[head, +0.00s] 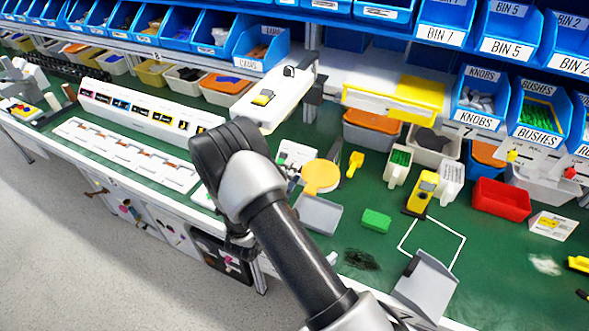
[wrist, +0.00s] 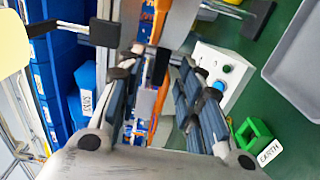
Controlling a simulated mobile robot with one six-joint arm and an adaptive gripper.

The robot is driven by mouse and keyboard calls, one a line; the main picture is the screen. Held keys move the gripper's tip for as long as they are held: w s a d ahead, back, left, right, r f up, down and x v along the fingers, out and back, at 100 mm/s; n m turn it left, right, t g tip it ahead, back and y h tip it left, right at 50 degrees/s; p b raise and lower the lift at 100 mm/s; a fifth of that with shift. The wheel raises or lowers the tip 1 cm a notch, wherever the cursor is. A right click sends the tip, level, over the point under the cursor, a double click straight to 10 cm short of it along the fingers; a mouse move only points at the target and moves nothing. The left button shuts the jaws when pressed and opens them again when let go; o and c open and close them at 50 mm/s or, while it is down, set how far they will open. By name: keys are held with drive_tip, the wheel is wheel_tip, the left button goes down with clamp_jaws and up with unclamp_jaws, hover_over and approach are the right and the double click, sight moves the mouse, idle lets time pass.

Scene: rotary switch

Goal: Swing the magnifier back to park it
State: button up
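A round yellow-orange disc (head: 321,176), which looks like the magnifier, stands over the bench just right of my forearm in the head view. Its mount is partly hidden. In the wrist view a pale cream plate (wrist: 14,38) with dark brackets shows at the upper left; I cannot tell whether it is the magnifier. My gripper (wrist: 155,68) has its two fingers apart in the wrist view. A dark upright piece and an orange strip show in the gap, with no visible contact. In the head view my own wrist mostly hides the gripper.
A grey tray (head: 318,214), a green block (head: 376,220) and a yellow meter (head: 422,193) stand right of my arm. A white control box (wrist: 222,75) is close to the right finger. Blue bins (head: 262,45) line the back.

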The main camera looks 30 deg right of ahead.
drive_tip(key=shift+x, duration=1.9)
drive_tip(key=shift+c, duration=0.4)
clamp_jaws()
